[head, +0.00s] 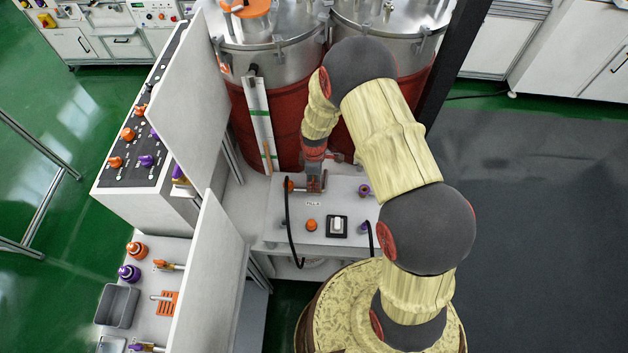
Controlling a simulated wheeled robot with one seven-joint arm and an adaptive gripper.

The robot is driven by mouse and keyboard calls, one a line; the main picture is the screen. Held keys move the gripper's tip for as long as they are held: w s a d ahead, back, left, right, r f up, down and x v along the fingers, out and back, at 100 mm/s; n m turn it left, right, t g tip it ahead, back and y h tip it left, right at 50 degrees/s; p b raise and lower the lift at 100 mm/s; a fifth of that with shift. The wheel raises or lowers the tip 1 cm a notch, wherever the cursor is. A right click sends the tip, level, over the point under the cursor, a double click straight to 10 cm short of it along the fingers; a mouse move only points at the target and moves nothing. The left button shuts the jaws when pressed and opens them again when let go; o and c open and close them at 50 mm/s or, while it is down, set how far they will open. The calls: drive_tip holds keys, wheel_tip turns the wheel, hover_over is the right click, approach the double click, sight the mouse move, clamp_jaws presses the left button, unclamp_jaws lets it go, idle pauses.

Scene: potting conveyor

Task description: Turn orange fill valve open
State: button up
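The orange fill valve (290,185) shows only as a small orange part at the back left of the white fill panel (275,232). A black hose hangs below it. My gripper (316,186) points down at the panel just right of this orange part. It hides whatever lies behind it. I cannot tell whether the fingers touch the valve or whether they are open or shut. A purple valve (364,190) stands to the right on the same panel, apart from my gripper.
An orange knob (311,225) and a white rocker switch (337,224) sit on the panel's front. Two red drums (285,125) with steel lids stand behind. White upright boards (205,95) stand to the left, beside a console (135,130) with orange and purple knobs.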

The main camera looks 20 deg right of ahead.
drive_tip(key=c, duration=0.6)
drive_tip(key=shift+m, duration=0.4)
drive_tip(key=m+b, duration=0.1)
drive_tip(key=m, duration=0.1)
drive_tip(key=shift+m, duration=0.3)
drive_tip(key=m+b, duration=0.1)
drive_tip(key=m, duration=0.3)
drive_tip(key=shift+m, duration=0.3)
drive_tip(key=m+b, duration=0.1)
drive_tip(key=m, duration=0.4)
drive_tip(key=shift+m, duration=2.4)
drive_tip(key=o, duration=1.2)
drive_tip(key=shift+c, duration=0.2)
